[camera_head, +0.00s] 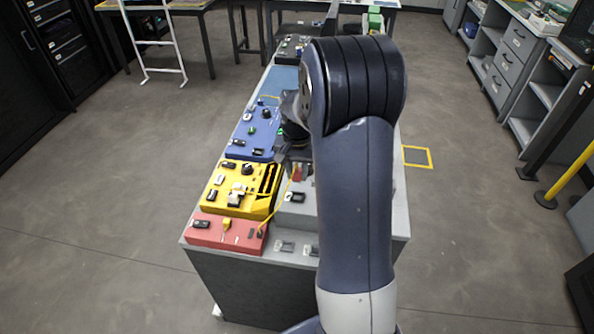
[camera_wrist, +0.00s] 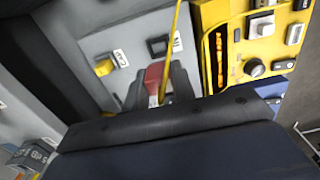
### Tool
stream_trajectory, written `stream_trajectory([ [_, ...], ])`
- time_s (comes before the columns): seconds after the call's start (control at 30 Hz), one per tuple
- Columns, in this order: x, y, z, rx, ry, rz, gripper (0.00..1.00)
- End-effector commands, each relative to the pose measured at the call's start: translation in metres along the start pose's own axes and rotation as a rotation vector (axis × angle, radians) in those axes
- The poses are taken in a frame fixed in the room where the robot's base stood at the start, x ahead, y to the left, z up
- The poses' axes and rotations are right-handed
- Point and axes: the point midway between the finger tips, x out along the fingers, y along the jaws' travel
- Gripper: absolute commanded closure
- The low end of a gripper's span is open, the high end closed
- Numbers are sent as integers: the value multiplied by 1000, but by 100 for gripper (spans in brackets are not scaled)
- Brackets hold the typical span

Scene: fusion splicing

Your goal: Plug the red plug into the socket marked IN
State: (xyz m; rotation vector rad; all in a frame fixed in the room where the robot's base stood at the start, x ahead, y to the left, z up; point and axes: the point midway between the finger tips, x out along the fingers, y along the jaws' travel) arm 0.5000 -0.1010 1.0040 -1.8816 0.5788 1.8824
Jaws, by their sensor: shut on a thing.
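The red plug (camera_wrist: 154,76) sits between the two dark fingers of my gripper (camera_wrist: 157,85), which is shut on it. In the head view the red plug (camera_head: 297,174) shows below my gripper (camera_head: 291,163), over the grey panel. A yellow cable (camera_wrist: 171,28) runs from the plug. A dark socket (camera_wrist: 158,45) with a small white label lies on the grey panel just beyond the plug, apart from it in the picture. A yellow piece (camera_wrist: 104,67) sits to the left by another white label. The label lettering is too small to read. My arm hides part of the grey panel.
A yellow panel (camera_head: 215,205) with switches and a knob stands beside the grey panel (camera_head: 288,222). A red panel (camera_head: 214,237) is nearer, where the cable's other end reaches. A blue panel (camera_head: 236,140) is farther back.

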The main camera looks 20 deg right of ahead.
Motion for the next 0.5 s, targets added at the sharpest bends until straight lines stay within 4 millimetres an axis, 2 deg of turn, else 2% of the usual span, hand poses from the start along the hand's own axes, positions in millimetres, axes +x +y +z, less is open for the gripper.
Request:
stream_trajectory([
  [0.27,10,0,0,-5,0,0,97],
  [0.5,31,0,0,-4,0,0,97],
])
